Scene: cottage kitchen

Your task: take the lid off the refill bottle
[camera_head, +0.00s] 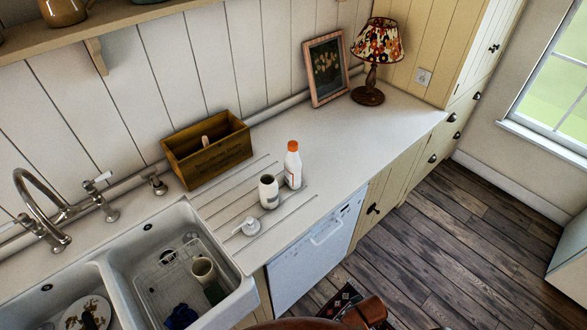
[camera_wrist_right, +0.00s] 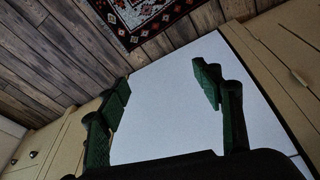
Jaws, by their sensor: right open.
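The refill bottle (camera_head: 292,168) is white with an orange lid (camera_head: 293,146) on its top. It stands upright on the grooved drainer part of the counter, right of the sink. A white jar (camera_head: 269,194) with a dark open top stands just in front and to the left of it. My right gripper (camera_wrist_right: 162,80) shows only in its wrist view, with its two green fingers wide apart and nothing between them. A white panel lies beyond the fingers; no bottle shows there. My left gripper is in neither view.
A small white piece (camera_head: 251,227), perhaps a pump top, lies near the sink edge. A wooden box (camera_head: 207,156) stands behind the drainer. The double sink (camera_head: 236,300) holds a rack and a mug (camera_head: 204,270). A lamp (camera_head: 377,50) and picture frame (camera_head: 326,68) stand far right.

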